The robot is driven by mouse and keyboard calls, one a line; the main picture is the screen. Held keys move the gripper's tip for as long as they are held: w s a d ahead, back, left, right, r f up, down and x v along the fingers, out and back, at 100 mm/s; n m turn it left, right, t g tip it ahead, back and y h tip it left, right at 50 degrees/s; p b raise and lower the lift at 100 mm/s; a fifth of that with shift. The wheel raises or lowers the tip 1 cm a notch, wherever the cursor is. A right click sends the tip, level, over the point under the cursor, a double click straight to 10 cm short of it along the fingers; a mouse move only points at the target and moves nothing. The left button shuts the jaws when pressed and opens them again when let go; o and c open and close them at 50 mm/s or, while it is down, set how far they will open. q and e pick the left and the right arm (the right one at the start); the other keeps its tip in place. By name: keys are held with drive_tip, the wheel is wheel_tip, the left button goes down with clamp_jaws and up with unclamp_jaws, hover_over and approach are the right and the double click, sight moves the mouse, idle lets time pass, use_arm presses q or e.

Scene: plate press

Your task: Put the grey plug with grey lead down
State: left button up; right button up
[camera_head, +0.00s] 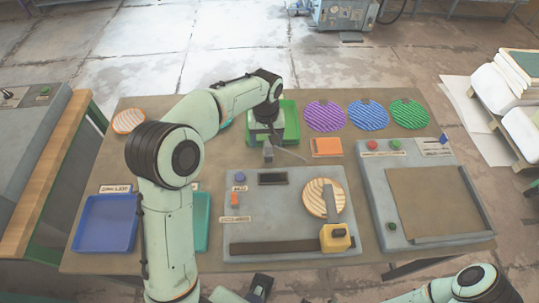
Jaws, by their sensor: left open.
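My left gripper (267,148) reaches over the front of the green tray (291,117), pointing down, with its jaws open. A small grey piece that looks like the grey plug (268,156) is right at its fingertips. A thin grey lead (291,154) runs from there to the right. I cannot tell whether the plug touches the fingers or what it rests on. My right arm (470,281) is at the bottom right edge. A dark gripper part (258,288) at the bottom edge is cut off, and its jaws are unclear.
A grey panel (287,223) carries a wooden disc (321,198) and a yellow block (336,237). A press (434,200) stands at right. Purple (325,116), blue (369,114) and green (409,113) discs lie at the back. A blue tray (105,222) is at left. An orange block (326,147) is nearby.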

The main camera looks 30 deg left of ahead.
sight(269, 151)
use_arm(q)
drive_tip(key=f, duration=0.6)
drive_tip(key=shift+w+d+f, duration=0.2)
drive_tip(key=shift+f, duration=0.1)
use_arm(e)
drive_tip(key=shift+f, duration=0.15)
use_arm(q)
drive_tip(key=c, duration=1.2)
wheel_tip(269, 151, up, 20)
drive_tip(key=p, duration=0.2)
drive_tip(key=shift+p, duration=0.35)
use_arm(e)
drive_tip(key=r, duration=0.1)
drive_tip(key=w+r, duration=0.1)
drive_tip(key=r, duration=0.1)
drive_tip(key=shift+w+r, duration=0.15)
